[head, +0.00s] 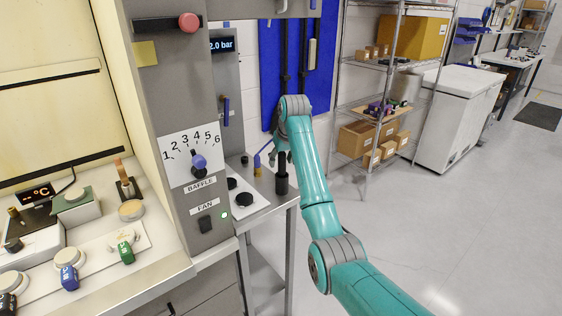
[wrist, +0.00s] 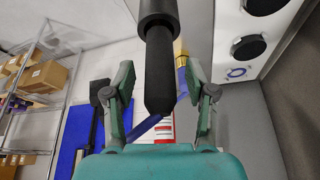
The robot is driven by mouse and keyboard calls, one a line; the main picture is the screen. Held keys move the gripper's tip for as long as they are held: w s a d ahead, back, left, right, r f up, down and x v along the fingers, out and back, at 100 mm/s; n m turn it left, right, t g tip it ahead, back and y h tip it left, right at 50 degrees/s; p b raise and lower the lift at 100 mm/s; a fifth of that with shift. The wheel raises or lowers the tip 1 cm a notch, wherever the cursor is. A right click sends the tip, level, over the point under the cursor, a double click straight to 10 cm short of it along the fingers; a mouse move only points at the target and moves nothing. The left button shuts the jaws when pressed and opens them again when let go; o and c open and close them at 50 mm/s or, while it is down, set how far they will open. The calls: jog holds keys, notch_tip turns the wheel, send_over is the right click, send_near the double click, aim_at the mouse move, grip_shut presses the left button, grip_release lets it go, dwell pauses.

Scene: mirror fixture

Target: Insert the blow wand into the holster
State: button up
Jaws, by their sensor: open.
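The blow wand shows a black tapered grip (wrist: 160,85) in the wrist view, standing in line with a wider dark cylinder that looks like the holster (wrist: 158,12). The wand's lower part is hidden inside or behind that cylinder. In the head view the dark holster (head: 282,184) stands upright at the right edge of the bench top, with the narrower black grip (head: 282,161) above it. My gripper (wrist: 160,80) is open, with one finger on each side of the grip's end and visible gaps on both sides. In the head view my gripper (head: 281,150) is directly above the holster, partly hidden by my arm.
A brass fitting with a blue lever (head: 257,167) stands close left of the holster. Black round knobs (head: 244,199) sit on a white plate nearby. A grey control column (head: 190,150) rises to the left. A blue panel (head: 268,75) hangs behind. Open floor lies right.

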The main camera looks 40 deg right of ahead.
jog(key=v, duration=0.6)
jog(key=shift+s+r, duration=0.1)
jog(key=shift+r, duration=0.2)
